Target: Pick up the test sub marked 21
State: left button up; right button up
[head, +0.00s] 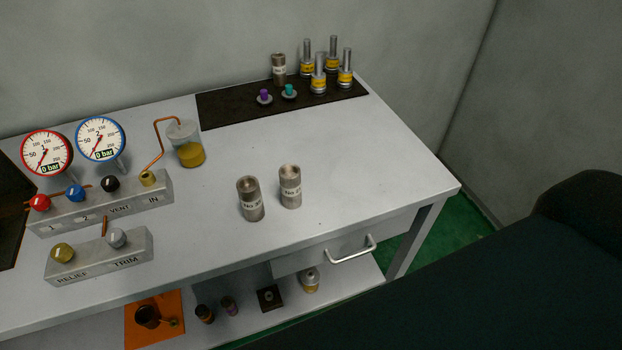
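Three grey metal cylinders with white "No." labels look like test subs. One sub (250,199) stands upright in the middle of the bench, and a second sub (290,187) stands upright just to its right, a small gap apart. A third sub (279,69) stands on the dark mat at the back. The label numbers are too small to read surely, so I cannot tell which is marked 21. Neither of my grippers is in view.
The dark mat (225,110) also holds several yellow-banded fittings (319,80) and purple and teal caps. Gauges (47,154), valve blocks (105,205) and a jar (186,140) stand at left. A drawer handle (352,249) sticks out in front. Bench top right of the subs is clear.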

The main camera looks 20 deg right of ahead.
aim_at(290, 174)
jog(key=i+l, duration=0.1)
jog(key=l, duration=1.2)
